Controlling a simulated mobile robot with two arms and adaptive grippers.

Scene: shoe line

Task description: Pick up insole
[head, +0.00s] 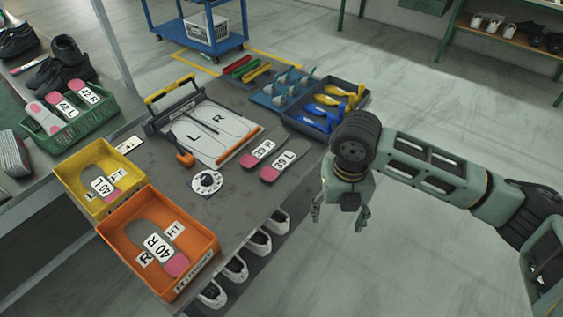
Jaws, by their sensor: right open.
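Two loose insoles lie side by side on the grey table: the insole labelled 39 R (257,153) and the insole labelled 39 L (285,166). An insole labelled 40 L (104,185) lies in the yellow tray (68,178). An insole labelled 40 R (157,247) lies in the orange tray (200,232). Insoles labelled 42 (66,107) lie in the green crate (85,128). My right gripper (339,217) is open and empty, pointing down off the table's right side, apart from the insoles. My left gripper is not in view.
Bins with blue and yellow parts (330,105) are at the table's back right. White shoes (258,243) sit below the near edge.

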